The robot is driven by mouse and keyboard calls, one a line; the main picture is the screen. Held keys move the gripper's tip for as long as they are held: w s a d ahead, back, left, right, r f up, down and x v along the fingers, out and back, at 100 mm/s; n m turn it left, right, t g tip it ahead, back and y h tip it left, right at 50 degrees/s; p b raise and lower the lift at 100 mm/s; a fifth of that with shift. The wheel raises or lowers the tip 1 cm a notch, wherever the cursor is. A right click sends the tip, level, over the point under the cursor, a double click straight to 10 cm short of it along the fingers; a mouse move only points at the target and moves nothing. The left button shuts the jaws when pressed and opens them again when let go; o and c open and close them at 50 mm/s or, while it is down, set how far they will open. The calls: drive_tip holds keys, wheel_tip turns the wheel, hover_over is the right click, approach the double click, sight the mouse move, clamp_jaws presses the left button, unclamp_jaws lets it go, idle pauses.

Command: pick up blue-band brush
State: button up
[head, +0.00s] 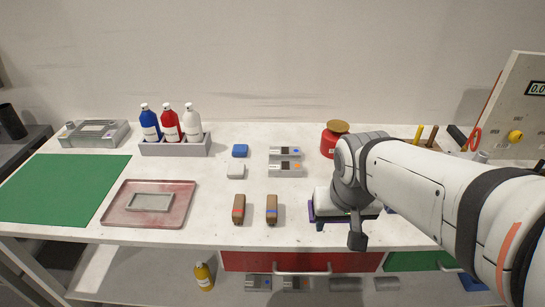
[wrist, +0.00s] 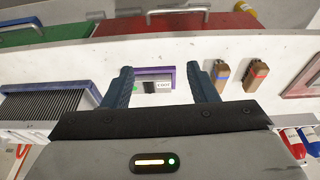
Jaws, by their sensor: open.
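The blue-band brush (head: 272,208) is a brown block with a blue band, lying near the table's front edge. It also shows in the wrist view (wrist: 222,75), right of my fingers. A similar red-band brush (head: 239,209) lies just to its left in the head view, and shows on the far right of the pair in the wrist view (wrist: 255,75). My gripper (wrist: 160,78) is open and empty, apart from both brushes. In the head view it is to the right of the blue-band brush, mostly hidden by my arm.
A purple-framed item (wrist: 152,76) shows between my fingers. A reddish tray (head: 116,210) with a grey frame lies left of the brushes. Small blue (head: 240,150) and grey blocks and labelled grey boxes (head: 287,170) sit behind. Bottles stand in a rack (head: 175,149). Table around the brushes is clear.

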drive_tip(key=w+a+f+b, duration=0.2)
drive_tip(key=w+a+f, duration=0.1)
drive_tip(key=w+a, duration=0.3)
drive_tip(key=t+b, duration=0.2)
hover_over(272, 205)
drive_tip(key=s, duration=0.3)
drive_tip(key=f, duration=0.3)
drive_tip(key=shift+w+a+f, duration=0.25)
drive_tip(key=x, duration=0.7)
drive_tip(key=shift+d+f+b, duration=0.15)
drive_tip(key=shift+f+b, duration=0.05)
drive_tip(key=shift+b, duration=0.15)
drive_tip(key=shift+c, duration=0.4)
